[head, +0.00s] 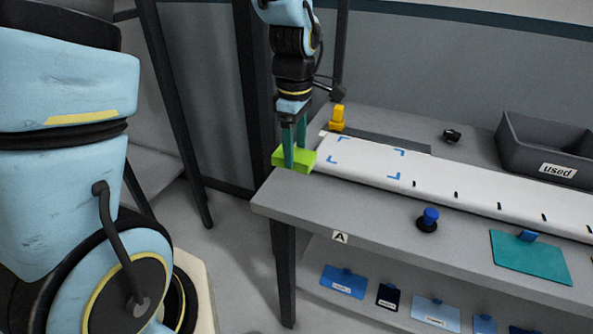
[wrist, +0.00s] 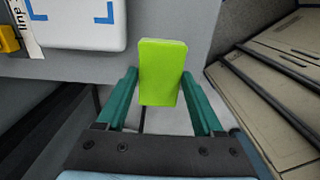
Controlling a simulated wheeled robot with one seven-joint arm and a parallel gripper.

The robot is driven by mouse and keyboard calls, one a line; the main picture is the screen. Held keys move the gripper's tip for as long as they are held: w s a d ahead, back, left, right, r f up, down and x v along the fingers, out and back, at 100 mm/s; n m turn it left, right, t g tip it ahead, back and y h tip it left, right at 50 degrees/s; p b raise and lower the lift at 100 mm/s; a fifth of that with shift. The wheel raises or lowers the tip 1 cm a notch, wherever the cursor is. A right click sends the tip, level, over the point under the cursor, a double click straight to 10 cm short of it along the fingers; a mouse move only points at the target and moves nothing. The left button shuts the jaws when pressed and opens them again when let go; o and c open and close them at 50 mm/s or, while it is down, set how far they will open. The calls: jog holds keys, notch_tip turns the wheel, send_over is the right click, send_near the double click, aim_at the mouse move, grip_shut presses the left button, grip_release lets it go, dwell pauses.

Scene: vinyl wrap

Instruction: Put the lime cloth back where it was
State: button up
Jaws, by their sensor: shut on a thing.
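The lime cloth (wrist: 163,72) looks like a small bright green block. It is held between the two teal fingers of my gripper (wrist: 160,80). In the head view, my gripper (head: 294,150) points down with the lime cloth (head: 280,157) at its fingertips, by the left end of the table. In the wrist view, the far end of the cloth overlaps the grey table edge and its near end is over the floor. I cannot tell whether it touches the table.
A white board (head: 360,155) with blue corner marks lies beside the cloth. A yellow object (head: 337,117), a blue-knobbed piece (head: 429,219), a teal sheet (head: 530,257) and a grey bin (head: 545,145) labelled "used" are on the table (head: 300,200). A lower shelf holds several blue pieces.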

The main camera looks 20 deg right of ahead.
aim_at(295, 153)
jog(key=shift+f+p, duration=0.5)
jog(key=shift+f, duration=2.6)
jog(key=o, duration=1.2)
jog(key=shift+f, duration=0.1)
notch_tip(295, 153, up, 12)
jog(key=shift+r+b, duration=0.15)
jog(key=shift+b, duration=1.1)
jog(key=a+f+m, duration=0.2)
jog(key=a+m, duration=0.3)
jog(key=a, duration=0.7)
jog(key=w+a+f+m+t, duration=0.1)
jog(key=a+m, duration=0.4)
jog(key=a, duration=0.8)
jog(key=shift+w+a+f+m+t, duration=0.2)
jog(key=shift+a+f+m+t, duration=0.1)
jog(key=shift+f, duration=0.1)
